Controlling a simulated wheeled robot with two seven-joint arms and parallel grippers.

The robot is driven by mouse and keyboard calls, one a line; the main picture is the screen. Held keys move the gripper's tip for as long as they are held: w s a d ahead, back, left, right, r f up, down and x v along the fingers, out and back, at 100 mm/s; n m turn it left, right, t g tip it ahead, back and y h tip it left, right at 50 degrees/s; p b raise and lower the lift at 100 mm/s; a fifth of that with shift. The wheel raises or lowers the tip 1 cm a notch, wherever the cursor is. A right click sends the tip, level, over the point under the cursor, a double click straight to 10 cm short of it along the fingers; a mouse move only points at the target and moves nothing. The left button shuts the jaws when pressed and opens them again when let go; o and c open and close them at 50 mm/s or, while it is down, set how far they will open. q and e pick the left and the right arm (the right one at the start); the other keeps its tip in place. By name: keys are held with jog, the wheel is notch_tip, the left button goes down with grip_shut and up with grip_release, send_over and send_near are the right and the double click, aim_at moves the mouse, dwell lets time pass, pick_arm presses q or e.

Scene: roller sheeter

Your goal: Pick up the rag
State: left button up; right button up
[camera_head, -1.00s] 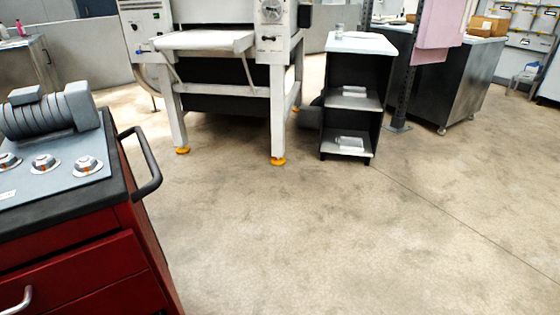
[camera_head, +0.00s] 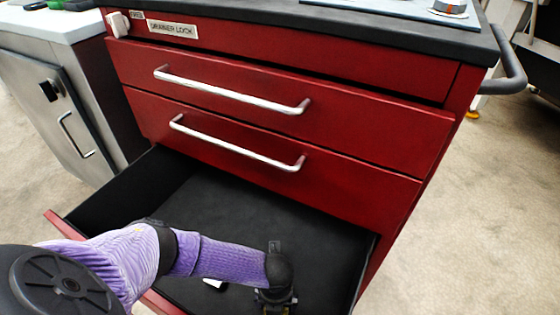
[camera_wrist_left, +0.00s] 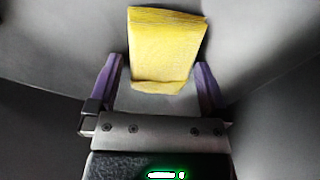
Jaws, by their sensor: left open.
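The rag (camera_wrist_left: 165,45) is a yellow, folded, ribbed cloth. It lies on the dark floor of the open bottom drawer (camera_head: 235,205) of a red cabinet. My left arm reaches down into that drawer in the head view, and my left gripper (camera_head: 277,300) is at the bottom edge of the picture, partly cut off. In the left wrist view my left gripper (camera_wrist_left: 157,72) is open. Its two purple fingers stand apart on either side of the rag's near end, with gaps between. The rag is not clearly visible in the head view. My right gripper is not in view.
The red cabinet (camera_head: 290,135) has two closed drawers with silver handles above the open one. Its black top overhangs, with a dark side handle (camera_head: 508,70) at right. A grey cabinet (camera_head: 65,105) stands at left.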

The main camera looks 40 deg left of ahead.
pick_arm(q)
jog(key=shift+f, duration=0.1)
jog(key=c, duration=1.2)
jog(key=shift+o, duration=0.2)
jog(key=w+d+r+n+p, duration=0.2)
jog(key=r+n+p, duration=0.6)
jog(key=r, duration=1)
jog(key=w+d+r+n+p, duration=0.25)
jog(key=r+n+p, duration=0.35)
jog(key=r+p, duration=0.85)
jog(key=s+r+n+p, duration=0.2)
jog(key=r+n, duration=0.5)
jog(key=r, duration=0.5)
jog(key=s+d+r+n+p, duration=0.1)
jog(key=s+r+n+p, duration=0.1)
jog(key=r+n, duration=0.5)
notch_tip(320, 180, up, 6)
jog(key=shift+s+f+n, duration=0.15)
jog(key=shift+f+n, duration=0.05)
jog(key=shift+n, duration=0.2)
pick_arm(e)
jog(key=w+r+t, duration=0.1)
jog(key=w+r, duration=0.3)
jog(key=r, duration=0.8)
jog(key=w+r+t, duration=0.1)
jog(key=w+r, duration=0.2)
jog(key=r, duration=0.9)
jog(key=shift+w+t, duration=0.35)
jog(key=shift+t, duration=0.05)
